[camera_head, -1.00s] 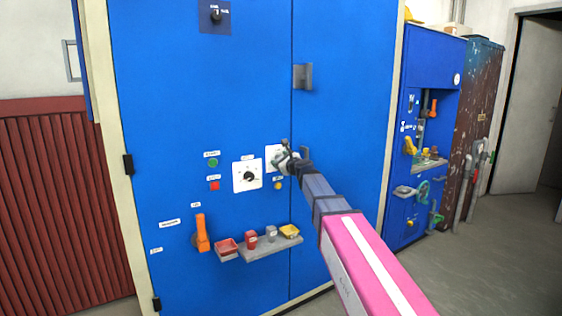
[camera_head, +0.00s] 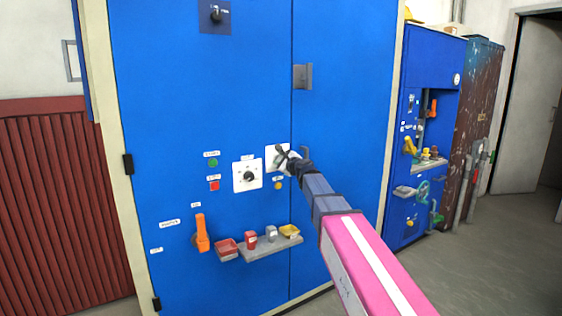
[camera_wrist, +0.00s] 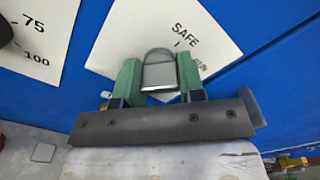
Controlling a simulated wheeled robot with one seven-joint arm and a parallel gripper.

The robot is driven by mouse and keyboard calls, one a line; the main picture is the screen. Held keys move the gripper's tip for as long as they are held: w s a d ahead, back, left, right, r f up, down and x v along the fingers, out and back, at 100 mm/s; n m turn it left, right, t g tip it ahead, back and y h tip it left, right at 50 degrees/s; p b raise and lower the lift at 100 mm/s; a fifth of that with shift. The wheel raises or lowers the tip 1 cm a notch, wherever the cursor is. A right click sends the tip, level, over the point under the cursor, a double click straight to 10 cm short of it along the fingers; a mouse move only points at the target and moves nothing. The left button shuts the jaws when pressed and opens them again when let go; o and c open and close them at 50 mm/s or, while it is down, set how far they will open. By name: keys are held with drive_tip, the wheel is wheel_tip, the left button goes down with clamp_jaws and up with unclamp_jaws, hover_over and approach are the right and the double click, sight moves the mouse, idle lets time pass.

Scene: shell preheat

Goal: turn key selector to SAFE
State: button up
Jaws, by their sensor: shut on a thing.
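The key selector is a white plate (camera_wrist: 200,40) on the blue cabinet door, with the word SAFE near its top edge and a second, partly covered label below it. A grey rounded key (camera_wrist: 159,62) stands out from the plate. My gripper (camera_wrist: 158,80) has its two green fingers on either side of the key, closed on it. The SAFE text looks tilted in the wrist view, and which label the key points to is hard to tell. In the head view, my gripper (camera_head: 284,157) is at the plate (camera_head: 270,152) and hides most of it.
A dial plate (camera_head: 239,183) sits just left of the selector, with green (camera_head: 213,162) and red (camera_head: 215,185) buttons beyond it. A shelf with small bins (camera_head: 262,250) and an orange handle (camera_head: 202,233) are below. A door handle (camera_head: 303,77) is above.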

drive_tip(key=n, duration=0.4)
drive_tip(key=shift+n, duration=1.9)
drive_tip(key=o, duration=0.9)
drive_tip(key=shift+o, duration=0.2)
drive_tip(key=v, duration=1.1)
